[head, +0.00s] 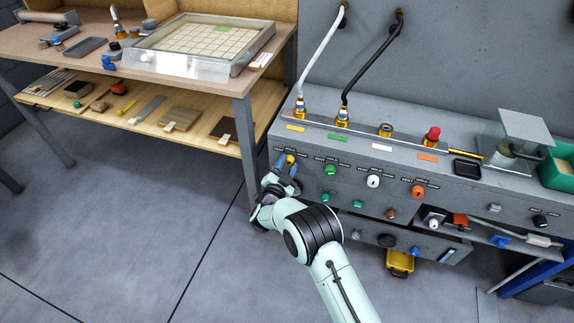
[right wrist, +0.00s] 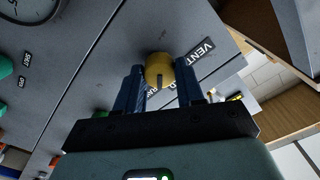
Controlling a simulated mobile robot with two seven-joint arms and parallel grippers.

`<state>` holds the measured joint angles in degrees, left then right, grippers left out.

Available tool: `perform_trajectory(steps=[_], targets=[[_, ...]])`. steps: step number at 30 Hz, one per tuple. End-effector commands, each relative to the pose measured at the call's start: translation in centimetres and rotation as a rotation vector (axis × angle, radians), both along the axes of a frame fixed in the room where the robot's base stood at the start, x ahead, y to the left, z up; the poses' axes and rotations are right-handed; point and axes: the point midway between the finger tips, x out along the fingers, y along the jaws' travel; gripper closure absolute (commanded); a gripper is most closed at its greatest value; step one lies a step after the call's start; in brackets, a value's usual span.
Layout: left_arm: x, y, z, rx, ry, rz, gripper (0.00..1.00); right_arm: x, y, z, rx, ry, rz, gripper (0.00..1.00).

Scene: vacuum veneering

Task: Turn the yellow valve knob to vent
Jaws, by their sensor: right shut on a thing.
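The yellow valve knob (head: 290,159) sits on the front panel of the grey console (head: 440,185), at its left end. In the right wrist view the yellow knob (right wrist: 160,70) has a dark pointer mark on its face, and a VENT label (right wrist: 202,50) shows beside it. My right gripper (head: 288,168) is at the knob, its blue fingers on either side of it. The fingers (right wrist: 160,85) are shut on the knob, which partly shows between them. Part of the panel lettering is hidden behind the fingers. My left gripper is not in view.
Green (head: 330,169), white (head: 373,181) and orange (head: 418,191) knobs line the same panel to the right. A white hose (head: 322,50) and a black hose (head: 372,55) rise from the console top. A wooden bench (head: 190,88) stands close on the left. The floor in front is clear.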

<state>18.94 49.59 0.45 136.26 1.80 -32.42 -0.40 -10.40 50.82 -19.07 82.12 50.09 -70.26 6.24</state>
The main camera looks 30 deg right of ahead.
Motion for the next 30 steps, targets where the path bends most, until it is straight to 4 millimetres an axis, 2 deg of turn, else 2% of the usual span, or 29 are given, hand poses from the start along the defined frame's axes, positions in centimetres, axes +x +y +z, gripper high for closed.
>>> perform_trajectory(steps=[22, 30], targets=[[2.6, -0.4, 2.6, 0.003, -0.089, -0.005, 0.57, 0.0, 0.2, 0.0, -0.46, 0.541, 0.002, 0.93], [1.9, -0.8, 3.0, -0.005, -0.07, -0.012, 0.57, 0.1, 0.2, 0.0, -0.626, 0.735, 0.001, 0.93]])
